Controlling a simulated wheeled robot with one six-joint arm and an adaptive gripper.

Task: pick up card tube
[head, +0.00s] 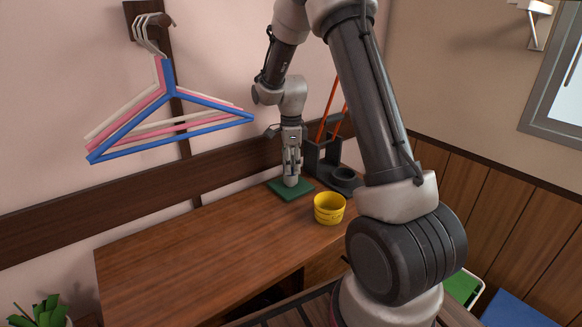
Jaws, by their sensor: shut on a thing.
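My gripper (291,167) points straight down above a green square mat (304,193) at the back right of the wooden table. It is shut on a small pale upright cylinder, which looks like the card tube (291,181). Only the tube's lower end shows below the fingers; the rest is hidden by them. The tube's bottom appears at or just over the mat; I cannot tell whether it touches.
A yellow cup (329,208) stands just in front of the mat. A dark holder (326,158) with orange sticks stands close behind and right. Hangers (165,110) hang on the left wall. The table's (190,250) left part is clear.

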